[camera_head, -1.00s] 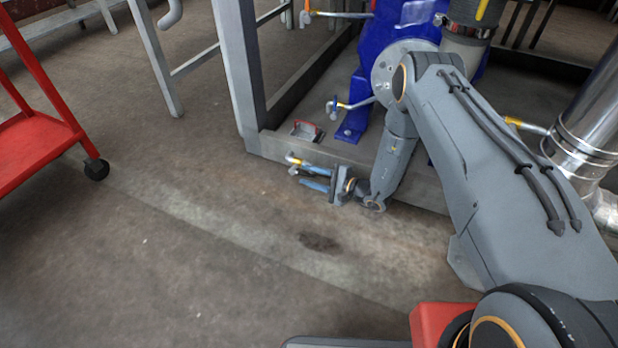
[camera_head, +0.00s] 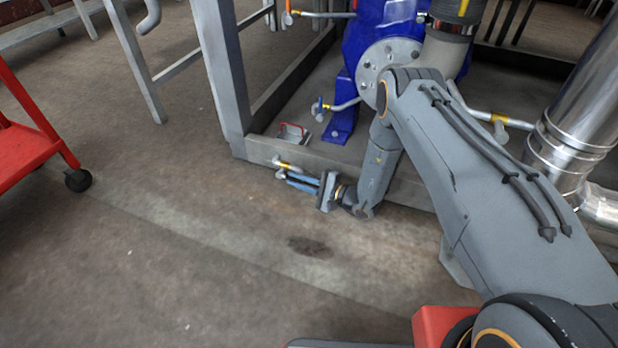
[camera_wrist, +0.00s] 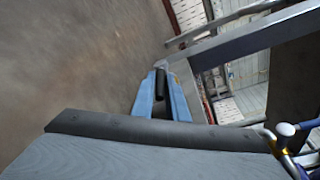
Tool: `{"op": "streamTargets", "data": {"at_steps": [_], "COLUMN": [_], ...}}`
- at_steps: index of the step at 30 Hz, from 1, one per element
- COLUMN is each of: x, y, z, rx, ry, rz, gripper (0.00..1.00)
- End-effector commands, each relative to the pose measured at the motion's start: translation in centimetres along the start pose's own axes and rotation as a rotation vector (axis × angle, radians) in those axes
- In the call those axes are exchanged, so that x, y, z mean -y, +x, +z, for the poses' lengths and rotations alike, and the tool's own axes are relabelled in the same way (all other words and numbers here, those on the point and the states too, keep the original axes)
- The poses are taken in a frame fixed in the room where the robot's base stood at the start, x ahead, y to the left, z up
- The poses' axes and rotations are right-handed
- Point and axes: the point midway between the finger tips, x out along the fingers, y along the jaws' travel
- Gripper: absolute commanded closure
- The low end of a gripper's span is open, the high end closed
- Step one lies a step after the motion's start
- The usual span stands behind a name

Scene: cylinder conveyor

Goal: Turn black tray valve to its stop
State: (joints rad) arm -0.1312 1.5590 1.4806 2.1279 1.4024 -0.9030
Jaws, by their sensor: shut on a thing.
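My gripper (camera_head: 289,179) is low at the near left foot of the grey frame, its two blue fingers pointing left, close above the floor. In the wrist view the fingers (camera_wrist: 160,96) are shut on a dark, narrow piece (camera_wrist: 160,80), which I take to be the black tray valve's handle. A short pipe with a yellow band (camera_head: 287,165) sticks out from the frame's base beam just behind the fingers. The fingers and the small scale hide most of the valve, so its turn angle cannot be told.
The grey frame's post (camera_head: 223,75) stands behind my gripper. A small red-edged tray (camera_head: 291,133), a blue-handled valve (camera_head: 320,108) and a blue machine foot (camera_head: 340,124) are on its base. A red cart (camera_head: 25,150) stands left. The floor in front is clear.

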Motion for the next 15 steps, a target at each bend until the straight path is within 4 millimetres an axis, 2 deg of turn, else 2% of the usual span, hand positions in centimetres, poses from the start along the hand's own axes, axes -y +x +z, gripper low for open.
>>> {"op": "streamTargets", "data": {"at_steps": [3,11,12,15], "x": [-0.71,-0.72,-0.72,-0.70], "y": [1.07,1.14,1.14,1.10], "z": [0.80,0.92,0.92,0.89], "rx": [0.029,0.030,0.030,0.030], "ry": [0.001,0.002,0.002,0.002], "rz": [-0.012,-0.013,-0.013,-0.014], "gripper": [1.00,1.00,0.83,0.68]}}
